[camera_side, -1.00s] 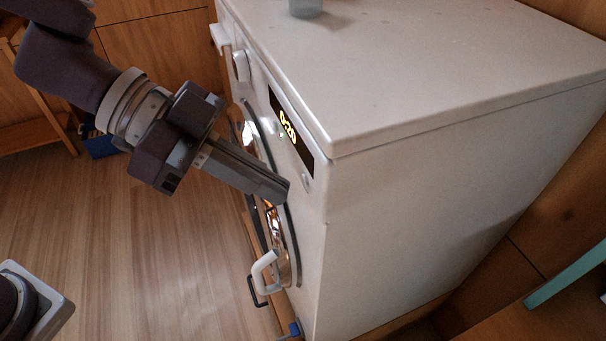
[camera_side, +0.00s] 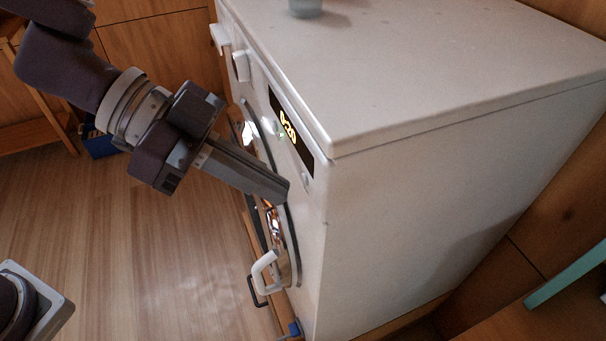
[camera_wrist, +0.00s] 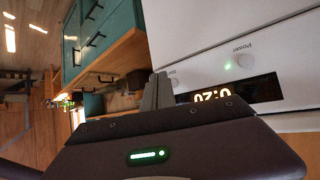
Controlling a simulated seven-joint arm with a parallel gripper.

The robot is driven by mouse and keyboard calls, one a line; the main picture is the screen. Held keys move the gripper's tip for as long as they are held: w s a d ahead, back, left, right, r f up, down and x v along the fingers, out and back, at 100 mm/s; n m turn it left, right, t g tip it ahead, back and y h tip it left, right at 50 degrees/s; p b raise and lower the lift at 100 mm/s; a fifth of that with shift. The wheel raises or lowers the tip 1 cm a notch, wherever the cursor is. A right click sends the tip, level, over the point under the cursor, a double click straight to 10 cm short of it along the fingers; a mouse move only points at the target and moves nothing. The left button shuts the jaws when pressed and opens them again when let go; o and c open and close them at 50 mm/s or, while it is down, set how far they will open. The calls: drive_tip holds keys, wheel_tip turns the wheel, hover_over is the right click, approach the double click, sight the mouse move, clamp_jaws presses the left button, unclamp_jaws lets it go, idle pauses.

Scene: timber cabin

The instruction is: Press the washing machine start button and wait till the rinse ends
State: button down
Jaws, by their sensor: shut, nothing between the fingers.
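The white washing machine (camera_side: 420,130) stands at the right in the side view. Its front has a dark display (camera_side: 290,130) with lit yellow digits that look like 0:20, and a small round button (camera_side: 306,180) beside it. The round door (camera_side: 275,225) with a white handle (camera_side: 263,272) is below. In the wrist view the display (camera_wrist: 250,92) is upside down, near a button marked Power (camera_wrist: 246,60) with a green light. My gripper (camera_side: 283,190) is shut and empty, its tips close to the front panel below the display. Whether they touch it is unclear. It also shows in the wrist view (camera_wrist: 158,80).
A small grey cup (camera_side: 305,8) stands on the machine's top. Green cabinets with black handles (camera_wrist: 100,30) appear in the wrist view. A blue box (camera_side: 100,143) is on the floor at the back left. The wooden floor (camera_side: 130,240) before the machine is mostly clear.

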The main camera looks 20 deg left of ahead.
drive_tip(key=shift+w+d, duration=0.1)
idle(0.3)
drive_tip(key=shift+w+d, duration=0.2)
drive_tip(key=shift+w+d, duration=0.2)
idle(0.7)
drive_tip(key=shift+s+a, duration=0.5)
drive_tip(key=shift+s, duration=0.05)
